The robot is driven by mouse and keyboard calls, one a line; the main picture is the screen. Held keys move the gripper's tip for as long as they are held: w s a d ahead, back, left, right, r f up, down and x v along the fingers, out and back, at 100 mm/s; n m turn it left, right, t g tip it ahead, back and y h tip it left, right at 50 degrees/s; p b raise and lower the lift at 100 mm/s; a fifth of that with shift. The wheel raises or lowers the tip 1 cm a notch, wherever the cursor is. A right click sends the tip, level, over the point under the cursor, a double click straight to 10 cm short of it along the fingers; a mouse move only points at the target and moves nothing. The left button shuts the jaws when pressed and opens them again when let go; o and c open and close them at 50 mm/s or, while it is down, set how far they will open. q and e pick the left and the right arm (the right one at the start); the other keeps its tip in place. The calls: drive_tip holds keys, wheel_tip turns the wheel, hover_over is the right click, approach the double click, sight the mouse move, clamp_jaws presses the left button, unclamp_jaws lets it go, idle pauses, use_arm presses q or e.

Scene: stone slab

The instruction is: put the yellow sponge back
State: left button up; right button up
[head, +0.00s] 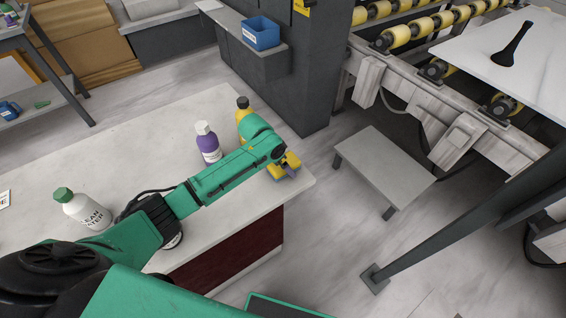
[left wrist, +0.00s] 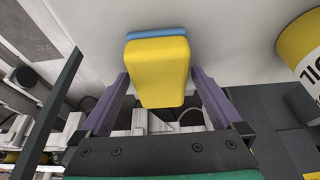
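The yellow sponge (left wrist: 158,72), with a blue layer on its far side, lies between the two purple fingers of my left gripper (left wrist: 158,82) in the left wrist view. In the head view my left gripper (head: 287,167) is at the right corner of the pale stone counter (head: 130,130), with the sponge (head: 292,159) partly hidden by the hand. I cannot tell whether the sponge touches the counter. My right gripper is not in view.
On the counter stand a purple bottle (head: 208,145), a yellow bottle (head: 242,108) partly behind my arm, and a white bottle with a green cap (head: 80,209). A blue bin (head: 261,35) sits on a grey ledge behind. A low grey step (head: 385,165) stands right of the counter.

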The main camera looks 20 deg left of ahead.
use_arm(q)
drive_tip(key=v, duration=1.2)
drive_tip(key=shift+p, duration=0.35)
drive_tip(key=shift+r, duration=0.1)
